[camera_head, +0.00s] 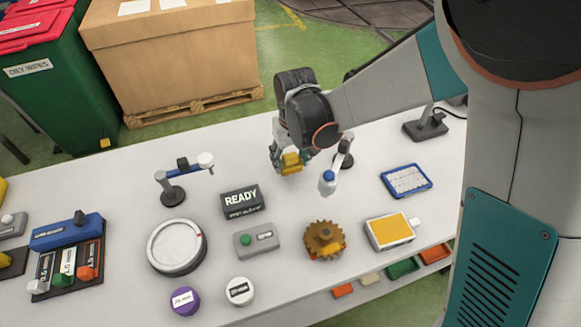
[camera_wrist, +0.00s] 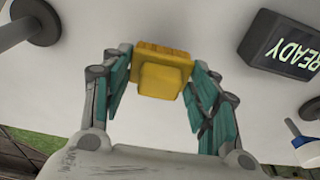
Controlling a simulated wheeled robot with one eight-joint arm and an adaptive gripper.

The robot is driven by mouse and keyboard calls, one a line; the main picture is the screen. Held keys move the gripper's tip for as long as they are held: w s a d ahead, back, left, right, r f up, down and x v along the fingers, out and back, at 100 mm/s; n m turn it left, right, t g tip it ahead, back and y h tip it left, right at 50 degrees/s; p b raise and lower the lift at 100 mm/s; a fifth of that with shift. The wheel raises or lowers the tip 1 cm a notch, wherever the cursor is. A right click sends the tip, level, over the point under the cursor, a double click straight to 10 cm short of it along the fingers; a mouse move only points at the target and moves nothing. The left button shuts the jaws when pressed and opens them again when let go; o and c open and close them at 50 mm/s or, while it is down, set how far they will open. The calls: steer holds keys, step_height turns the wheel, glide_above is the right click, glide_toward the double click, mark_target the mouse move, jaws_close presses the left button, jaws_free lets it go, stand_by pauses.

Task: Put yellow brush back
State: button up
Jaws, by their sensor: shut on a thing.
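The yellow brush (camera_head: 291,163) is a small block between the fingers of my gripper (camera_head: 284,162), above the rear middle of the white table. In the wrist view the brush (camera_wrist: 162,76) sits between the two teal fingers of my gripper (camera_wrist: 159,68), with a ridged edge at its far side. My gripper is shut on it. The fingers partly cover the brush in the head view. I cannot tell its exact height over the table.
A brown gear (camera_head: 324,241), a yellow-topped pad (camera_head: 390,231), a blue tray (camera_head: 406,181) and a round white dish (camera_head: 177,247) are on the table. The table's rear middle is partly clear.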

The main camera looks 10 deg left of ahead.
mark_target(290, 165)
steer(key=shift+f+b, duration=0.6)
steer(key=shift+f, duration=0.8)
steer(key=shift+f, duration=0.1)
steer(key=shift+f, duration=0.1)
steer(key=o, duration=0.9)
steer(key=shift+o, duration=0.2)
step_height(290, 165, up, 12)
steer(key=s+p, duration=0.1)
steer(key=p, duration=0.2)
steer(key=shift+s+d+r+p, duration=0.15)
steer(key=shift+d+r+p, duration=0.05)
steer(key=shift+d+p, duration=0.15)
